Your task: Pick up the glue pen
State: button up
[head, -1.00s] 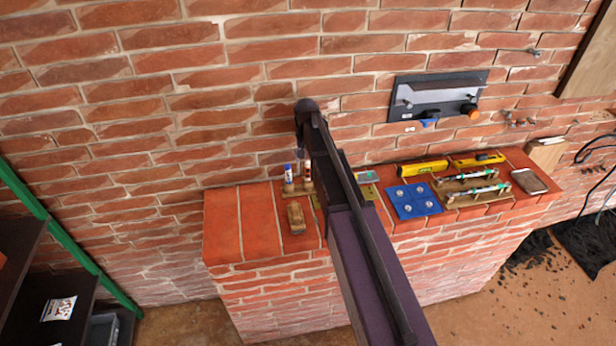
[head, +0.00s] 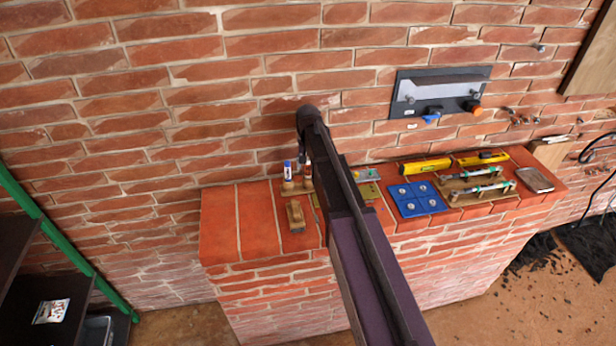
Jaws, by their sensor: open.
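A small upright pen with a blue cap and white body (head: 287,171), which looks like the glue pen, stands in a wooden holder (head: 294,188) on the brick ledge. A second upright item (head: 307,172) stands just right of it, partly hidden by my arm. My gripper (head: 302,158) hangs down from the arm's end, just above and to the right of the pen, apart from it. It is small and dark here, open and empty; its fingertips are hard to make out.
A wooden block or brush (head: 296,216) lies in front of the holder. Right of my arm are a blue plate (head: 415,199), a yellow level (head: 425,165) and a wooden rack (head: 475,188). A dark panel (head: 440,92) hangs on the brick wall. The ledge's left end is clear.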

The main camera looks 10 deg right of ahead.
jog(key=shift+f+b, duration=0.3)
jog(key=shift+f, duration=0.2)
jog(key=shift+c, duration=0.2)
grip_shut()
